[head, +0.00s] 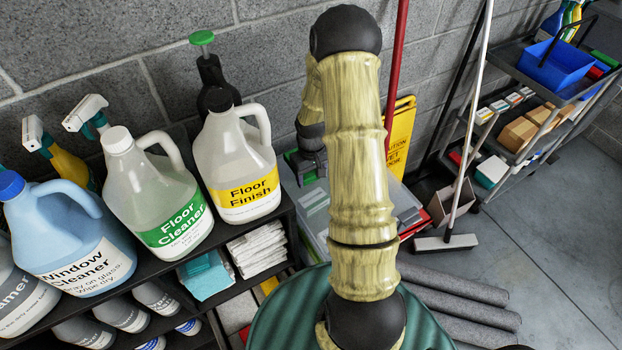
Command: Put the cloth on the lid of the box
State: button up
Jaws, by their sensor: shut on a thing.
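My gripper (309,164) is dark and points down over the box, left of my pale arm. It is shut on what looks like a small green cloth (307,178), of which only an edge shows below the jaws. The box (318,207) is grey and translucent, with a pale lid and white and green labels on top. My arm hides part of its right side. I cannot tell whether the cloth touches the lid.
A dark shelf at left bears big jugs, including Floor Finish (235,165) and Floor Cleaner (158,190). Teal cloths (207,280) and a white stack (258,249) lie below. A yellow sign (401,135), broom (446,243) and cart (530,80) stand at right.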

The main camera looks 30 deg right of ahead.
jog(key=shift+w+f, duration=0.1)
jog(key=shift+f, duration=1)
jog(key=shift+f, duration=0.15)
jog(key=o, duration=1)
jog(key=shift+c, duration=0.2)
notch_tip(320, 180, up, 12)
jog(key=b, duration=0.1)
